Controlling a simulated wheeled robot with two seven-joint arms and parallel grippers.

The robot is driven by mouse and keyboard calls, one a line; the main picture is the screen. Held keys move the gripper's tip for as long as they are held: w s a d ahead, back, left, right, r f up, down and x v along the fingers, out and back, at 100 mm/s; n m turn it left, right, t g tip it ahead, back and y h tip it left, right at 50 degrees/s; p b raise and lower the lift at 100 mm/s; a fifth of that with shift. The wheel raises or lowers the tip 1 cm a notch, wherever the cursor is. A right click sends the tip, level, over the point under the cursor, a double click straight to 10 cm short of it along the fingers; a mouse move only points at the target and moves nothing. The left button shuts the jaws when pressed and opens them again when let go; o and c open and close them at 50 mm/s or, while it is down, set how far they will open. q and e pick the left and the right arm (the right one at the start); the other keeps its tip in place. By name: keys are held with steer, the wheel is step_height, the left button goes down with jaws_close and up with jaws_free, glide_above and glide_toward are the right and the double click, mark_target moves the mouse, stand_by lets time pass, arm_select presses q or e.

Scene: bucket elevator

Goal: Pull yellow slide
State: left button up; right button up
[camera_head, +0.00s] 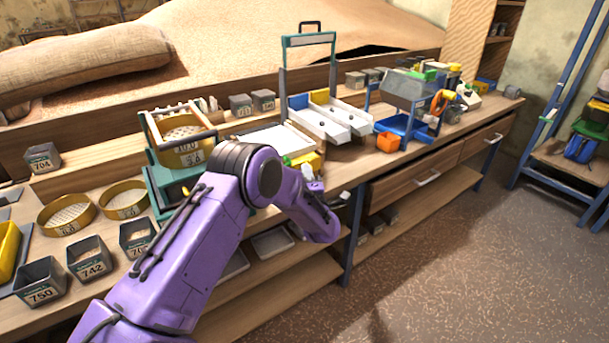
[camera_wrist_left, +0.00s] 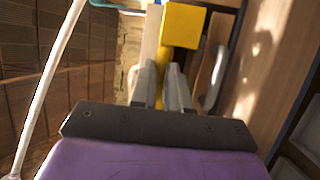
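A yellow block (camera_head: 308,159), which looks like the yellow slide, is at the front edge of the bench below the white trays. In the left wrist view a yellow block (camera_wrist_left: 185,25) is just beyond the fingertips, slightly right of centre. A thin yellow strip shows between the fingers below it. My left gripper (camera_head: 313,186) is close to the yellow block in the head view, partly hidden by my purple arm. In the left wrist view its two grey fingers (camera_wrist_left: 160,72) stand close together; whether they press on anything is unclear. My right gripper is not in view.
White trays (camera_head: 320,118) in a grey-green frame stand behind the yellow block. A sieve on a green stand (camera_head: 165,190) is to the left. The floor (camera_head: 450,240) in front is clear.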

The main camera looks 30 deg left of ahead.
arm_select(q)
steer(key=shift+o, duration=1.4)
steer(key=shift+d, duration=0.15)
steer(key=shift+s, duration=0.1)
steer(key=shift+s+d+f, duration=0.15)
steer(key=shift+d, duration=0.05)
steer(key=b+v, duration=0.2)
steer(key=v, duration=0.8)
